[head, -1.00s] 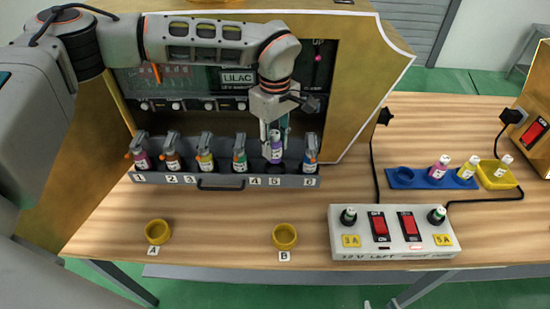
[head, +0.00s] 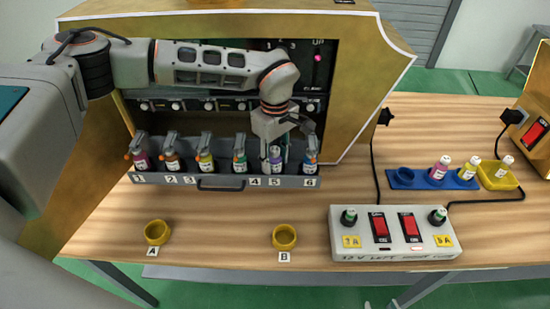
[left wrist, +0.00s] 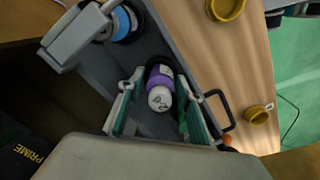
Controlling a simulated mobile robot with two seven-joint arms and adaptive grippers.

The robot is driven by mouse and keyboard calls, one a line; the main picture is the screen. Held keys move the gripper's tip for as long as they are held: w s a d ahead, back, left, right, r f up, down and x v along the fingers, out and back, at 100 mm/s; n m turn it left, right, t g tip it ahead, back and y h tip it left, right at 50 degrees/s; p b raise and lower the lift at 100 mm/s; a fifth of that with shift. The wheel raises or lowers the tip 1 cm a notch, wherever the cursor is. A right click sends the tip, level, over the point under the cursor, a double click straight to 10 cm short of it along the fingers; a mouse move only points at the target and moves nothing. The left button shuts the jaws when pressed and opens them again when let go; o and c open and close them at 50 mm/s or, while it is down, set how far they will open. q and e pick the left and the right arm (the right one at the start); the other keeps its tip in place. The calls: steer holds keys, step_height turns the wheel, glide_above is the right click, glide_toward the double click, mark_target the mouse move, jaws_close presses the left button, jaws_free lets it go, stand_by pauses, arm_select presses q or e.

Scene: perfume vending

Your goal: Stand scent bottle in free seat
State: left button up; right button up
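The purple scent bottle (head: 275,159) with a white cap stands upright in seat 5 of the grey rack (head: 225,184). My left gripper (head: 279,152) is lowered around it. In the left wrist view the two fingers (left wrist: 155,112) are apart, one on each side of the bottle (left wrist: 160,82), with visible gaps. The bottle's lower part is hidden in the rack. Bottles under grey clamps fill the other seats, including a blue one (head: 310,158) at seat 6, close to my gripper. My right gripper is not in view.
Yellow cups A (head: 157,232) and B (head: 285,237) stand in front on the table. A switch box (head: 393,232) is at the front right. A blue tray (head: 430,180) with bottles and a yellow dish (head: 499,178) lie behind it. The cabinet (head: 345,60) rises behind the rack.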

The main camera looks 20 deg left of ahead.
arm_select(q)
step_height(320, 180, up, 12)
steer(key=shift+r, duration=0.2)
stand_by(0.6)
steer(key=shift+s+f, duration=0.1)
stand_by(0.3)
